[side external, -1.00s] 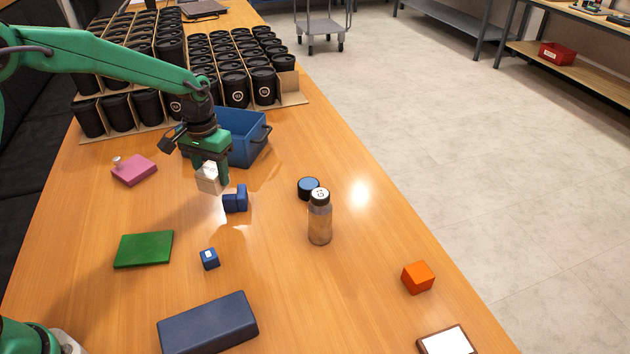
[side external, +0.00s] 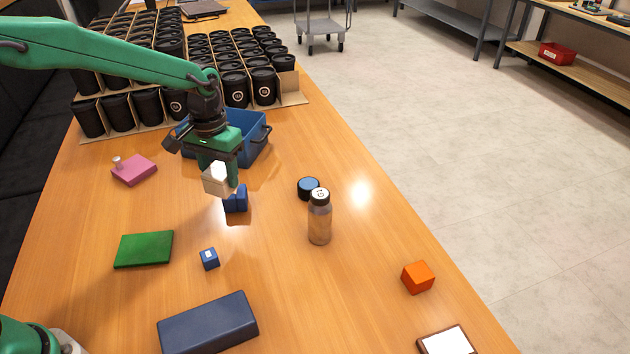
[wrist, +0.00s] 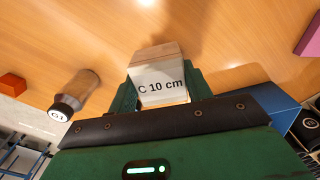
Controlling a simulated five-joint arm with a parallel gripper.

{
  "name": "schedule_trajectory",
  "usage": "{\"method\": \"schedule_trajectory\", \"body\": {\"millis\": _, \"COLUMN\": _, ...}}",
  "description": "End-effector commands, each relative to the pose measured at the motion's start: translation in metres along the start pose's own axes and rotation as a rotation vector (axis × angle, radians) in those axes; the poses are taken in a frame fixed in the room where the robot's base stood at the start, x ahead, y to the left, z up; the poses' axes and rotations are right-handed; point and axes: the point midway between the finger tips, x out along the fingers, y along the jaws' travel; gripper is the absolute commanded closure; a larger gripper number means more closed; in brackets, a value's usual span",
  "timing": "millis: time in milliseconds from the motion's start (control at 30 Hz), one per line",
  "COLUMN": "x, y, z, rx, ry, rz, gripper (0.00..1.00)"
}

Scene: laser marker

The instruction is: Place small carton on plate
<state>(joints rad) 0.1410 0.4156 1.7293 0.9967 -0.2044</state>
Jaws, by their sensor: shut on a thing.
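My gripper (side external: 222,182) is shut on a small pale carton (side external: 215,177) and holds it above the table. In the wrist view the carton (wrist: 160,83) sits between the green fingers, with "C 10 cm" printed on the face turned to the camera. A thin green square (side external: 143,249) lies flat on the table, to the left of and nearer than my gripper. A flat white-topped square with a brown edge (side external: 447,341) is cut off at the bottom right. I cannot tell which flat piece is the plate.
A blue block (side external: 236,200) stands just below the carton in the picture. A blue bin (side external: 250,138) is behind my gripper. Around it are a bottle (side external: 320,218), a small blue cube (side external: 209,259), an orange cube (side external: 418,277), a pink block (side external: 134,170) and a dark slab (side external: 208,322).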

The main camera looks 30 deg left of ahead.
Motion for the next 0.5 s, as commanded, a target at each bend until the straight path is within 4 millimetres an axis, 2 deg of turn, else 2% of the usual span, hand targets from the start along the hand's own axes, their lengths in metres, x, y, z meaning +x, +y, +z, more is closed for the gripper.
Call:
{"method": "schedule_trajectory", "body": {"millis": 267, "x": -0.001, "y": 0.000, "z": 0.004, "rx": -0.014, "ry": 0.000, "rz": 0.000, "gripper": 0.78}}
{"method": "schedule_trajectory", "body": {"millis": 500, "x": -0.008, "y": -0.003, "z": 0.026, "rx": -0.100, "ry": 0.000, "rz": 0.000, "gripper": 0.78}}
